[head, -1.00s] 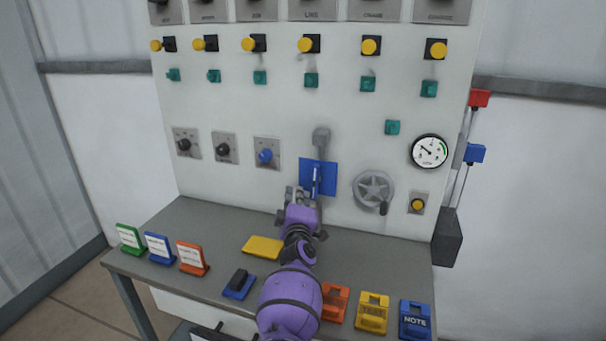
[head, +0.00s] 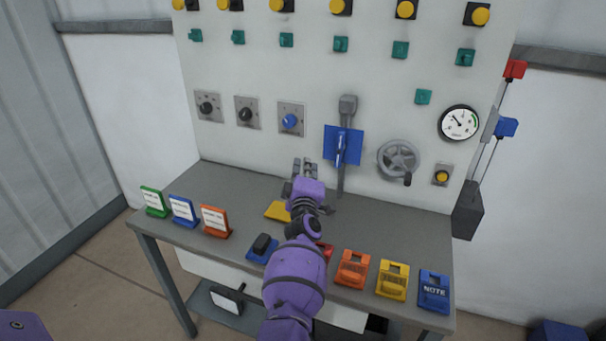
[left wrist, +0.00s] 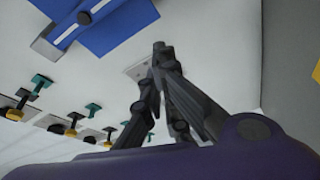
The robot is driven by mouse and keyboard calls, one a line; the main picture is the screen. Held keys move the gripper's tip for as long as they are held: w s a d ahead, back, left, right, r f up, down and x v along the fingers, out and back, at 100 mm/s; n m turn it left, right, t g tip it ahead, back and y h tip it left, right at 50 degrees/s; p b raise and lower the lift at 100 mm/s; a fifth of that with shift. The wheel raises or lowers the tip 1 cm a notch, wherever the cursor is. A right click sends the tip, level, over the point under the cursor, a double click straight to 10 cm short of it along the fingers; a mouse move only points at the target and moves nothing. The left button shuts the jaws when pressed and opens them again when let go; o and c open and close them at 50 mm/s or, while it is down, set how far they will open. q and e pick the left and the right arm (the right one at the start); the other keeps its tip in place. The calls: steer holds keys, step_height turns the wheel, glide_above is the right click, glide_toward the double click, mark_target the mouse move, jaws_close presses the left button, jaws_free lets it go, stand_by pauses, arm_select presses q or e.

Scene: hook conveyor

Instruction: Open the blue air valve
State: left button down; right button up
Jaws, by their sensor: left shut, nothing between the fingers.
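The blue valve is a blue plate (head: 331,143) with a blue lever (head: 341,148) in front of it, on a grey vertical pipe on the white panel. The lever looks roughly upright. My left gripper (head: 305,164) is shut and empty, below and left of the plate and apart from it. In the left wrist view, its fingertips (left wrist: 160,50) meet, and part of the blue plate (left wrist: 128,36) shows at the top left. My right gripper is not in view.
A grey handwheel (head: 398,157) and round gauge (head: 459,122) are right of the valve. A blue knob (head: 290,121) is left of it. The grey bench (head: 250,189) below carries sign stands, a yellow block (head: 277,211) and several coloured holders.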

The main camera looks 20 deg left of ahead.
arm_select(q)
steer(key=d+v, duration=0.1)
steer(key=v, duration=0.6)
steer(key=shift+r, duration=0.7)
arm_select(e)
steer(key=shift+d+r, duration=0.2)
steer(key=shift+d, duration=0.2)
arm_select(q)
steer(key=shift+w, duration=0.1)
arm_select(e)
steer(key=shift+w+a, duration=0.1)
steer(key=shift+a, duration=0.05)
arm_select(q)
steer(key=shift+f, duration=0.1)
